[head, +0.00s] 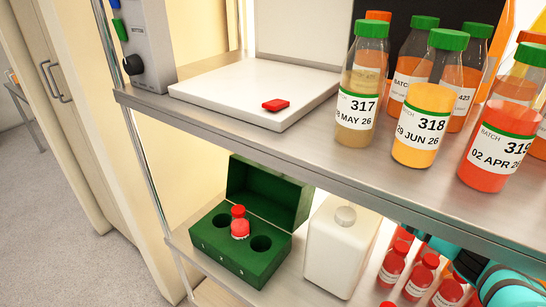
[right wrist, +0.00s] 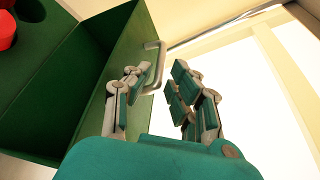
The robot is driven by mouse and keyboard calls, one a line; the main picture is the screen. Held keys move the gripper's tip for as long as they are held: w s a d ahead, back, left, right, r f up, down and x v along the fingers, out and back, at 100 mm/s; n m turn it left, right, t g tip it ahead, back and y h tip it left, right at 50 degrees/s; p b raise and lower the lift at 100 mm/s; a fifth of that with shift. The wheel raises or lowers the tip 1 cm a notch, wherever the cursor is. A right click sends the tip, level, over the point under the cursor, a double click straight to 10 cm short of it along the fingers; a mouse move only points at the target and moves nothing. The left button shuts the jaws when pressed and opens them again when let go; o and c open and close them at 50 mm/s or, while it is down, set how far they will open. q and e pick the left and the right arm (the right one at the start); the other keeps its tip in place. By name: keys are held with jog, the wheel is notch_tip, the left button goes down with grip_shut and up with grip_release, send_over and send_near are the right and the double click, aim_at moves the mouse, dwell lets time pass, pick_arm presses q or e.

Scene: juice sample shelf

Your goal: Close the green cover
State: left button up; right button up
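The green box (head: 238,262) sits on the lower shelf in the head view, with its green cover (head: 265,195) standing open at the back. My left gripper is not in view.
A white jug (head: 342,245) stands right beside the box. Several small red-capped bottles (head: 420,275) fill the lower shelf's right side. The upper shelf (head: 240,133) hangs over the box and holds large juice bottles and a white board with a red piece (head: 276,105).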

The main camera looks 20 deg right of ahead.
jog(key=x, duration=0.4)
jog(key=shift+w+a+f+b, duration=0.1)
jog(key=shift+w+a+b, duration=0.15)
jog(key=shift+w+b, duration=0.05)
jog(key=shift+w+a+f, duration=0.15)
jog(key=shift+w, duration=0.5)
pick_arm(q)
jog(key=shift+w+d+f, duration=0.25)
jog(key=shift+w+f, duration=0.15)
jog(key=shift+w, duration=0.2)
pick_arm(e)
grip_shut()
